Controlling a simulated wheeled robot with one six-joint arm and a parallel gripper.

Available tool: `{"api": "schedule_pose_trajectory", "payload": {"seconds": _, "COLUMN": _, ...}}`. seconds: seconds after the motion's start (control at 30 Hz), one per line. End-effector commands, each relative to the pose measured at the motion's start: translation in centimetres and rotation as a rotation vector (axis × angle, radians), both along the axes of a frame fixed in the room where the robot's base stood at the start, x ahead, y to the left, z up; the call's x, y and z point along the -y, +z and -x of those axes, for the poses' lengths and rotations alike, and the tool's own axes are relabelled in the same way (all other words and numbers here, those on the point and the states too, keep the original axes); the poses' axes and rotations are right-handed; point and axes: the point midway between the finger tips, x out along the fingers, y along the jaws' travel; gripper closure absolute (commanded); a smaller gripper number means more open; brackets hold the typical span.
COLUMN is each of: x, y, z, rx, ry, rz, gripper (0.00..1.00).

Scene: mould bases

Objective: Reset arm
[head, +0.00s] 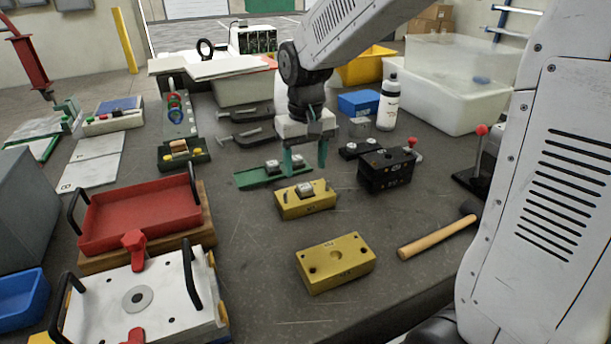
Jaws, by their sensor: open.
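My gripper (305,157) hangs from my arm near the middle of the head view, pointing down. Its two greenish fingers are apart, with nothing seen between them. It is above the table, behind a yellow mould base (291,207) that has a small metal-looking piece (304,188) on top. A green plate (252,178) with small light pieces lies beside and behind the fingers. A second yellow mould base (335,273) with holes lies nearer the front. I cannot tell the exact height of the fingertips.
A black block (386,172) stands right of the gripper, with a wooden-handled hammer (437,237) in front. A white bottle (388,103) and blue bin (357,103) stand behind. A red tray (140,214) and white plate (172,294) occupy the left. Bare table shows around the front yellow base.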

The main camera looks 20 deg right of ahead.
Motion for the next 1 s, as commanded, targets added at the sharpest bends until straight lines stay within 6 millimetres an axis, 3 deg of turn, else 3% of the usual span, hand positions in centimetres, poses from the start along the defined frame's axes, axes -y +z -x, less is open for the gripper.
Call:
{"api": "schedule_pose_trajectory", "payload": {"seconds": 0.17, "x": 0.0, "y": 1.5, "z": 0.0, "rx": 0.000, "ry": 0.000, "rz": 0.000, "gripper": 0.40}}
{"api": "schedule_pose_trajectory", "payload": {"seconds": 0.37, "x": 0.1, "y": 1.3, "z": 0.8, "rx": -0.030, "ry": 0.010, "rz": 0.002, "gripper": 0.40}}
{"api": "schedule_pose_trajectory", "payload": {"seconds": 0.47, "x": 0.3, "y": 0.9, "z": 3.5, "rx": -0.076, "ry": 0.021, "rz": 0.005, "gripper": 0.40}}
{"api": "schedule_pose_trajectory", "payload": {"seconds": 0.8, "x": 2.0, "y": 4.2, "z": 16.3, "rx": -0.064, "ry": 0.028, "rz": 0.004, "gripper": 0.40}}
{"api": "schedule_pose_trajectory", "payload": {"seconds": 1.0, "x": 2.7, "y": 4.9, "z": 22.4, "rx": 0.005, "ry": 0.017, "rz": 0.003, "gripper": 0.40}}
